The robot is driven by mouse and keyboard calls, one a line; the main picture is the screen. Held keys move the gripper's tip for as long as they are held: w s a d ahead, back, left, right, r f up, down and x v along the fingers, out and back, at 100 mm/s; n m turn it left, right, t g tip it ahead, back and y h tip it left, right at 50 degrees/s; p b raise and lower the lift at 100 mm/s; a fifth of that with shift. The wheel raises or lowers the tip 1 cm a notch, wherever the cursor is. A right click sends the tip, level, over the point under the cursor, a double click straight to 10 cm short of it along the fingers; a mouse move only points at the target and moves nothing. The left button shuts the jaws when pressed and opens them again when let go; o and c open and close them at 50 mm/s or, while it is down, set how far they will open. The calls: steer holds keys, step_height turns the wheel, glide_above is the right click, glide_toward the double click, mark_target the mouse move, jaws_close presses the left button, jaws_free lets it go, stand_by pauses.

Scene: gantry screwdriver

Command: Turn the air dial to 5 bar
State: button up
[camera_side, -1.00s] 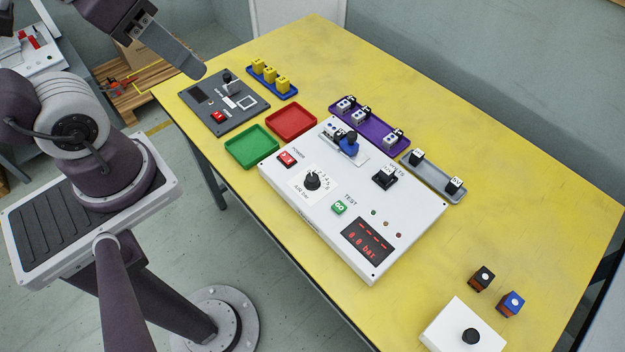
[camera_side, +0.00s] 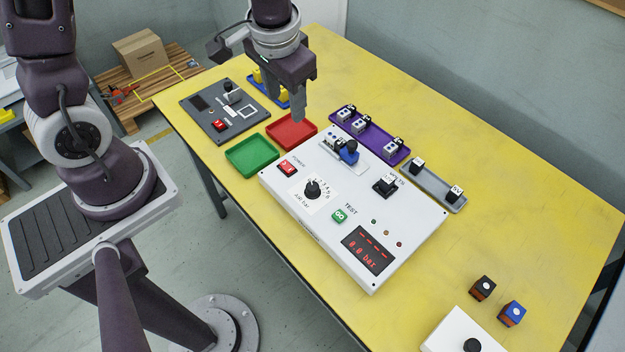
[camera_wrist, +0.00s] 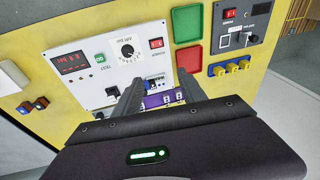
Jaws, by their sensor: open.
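The air dial (camera_side: 312,189) is a black knob on a white scale plate, on the left part of the white test panel (camera_side: 345,258). The panel's display (camera_side: 368,249) reads 0.0 bar in red. The dial also shows in the wrist view (camera_wrist: 127,50), uncovered. My gripper (camera_side: 285,108) is open and empty, fingers pointing down, above the area of the red tray and apart from the dial. In the wrist view my gripper's fingers (camera_wrist: 160,90) reach over the panel's edge.
The panel also carries a red power switch (camera_side: 287,167), a green test button (camera_side: 339,216), a blue-handled clamp (camera_side: 348,153) and a black volts socket (camera_side: 385,186). Red (camera_side: 306,144) and green (camera_side: 236,158) trays, a purple tray (camera_side: 345,113) and a grey tray (camera_side: 436,187) lie nearby.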

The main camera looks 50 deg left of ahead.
steer(key=g+h, duration=0.2)
glide_above(313, 186)
step_height(313, 186, down, 13)
steer(key=shift+r, duration=0.1)
step_height(313, 186, down, 7)
steer(key=shift+f, duration=0.1)
jaws_close()
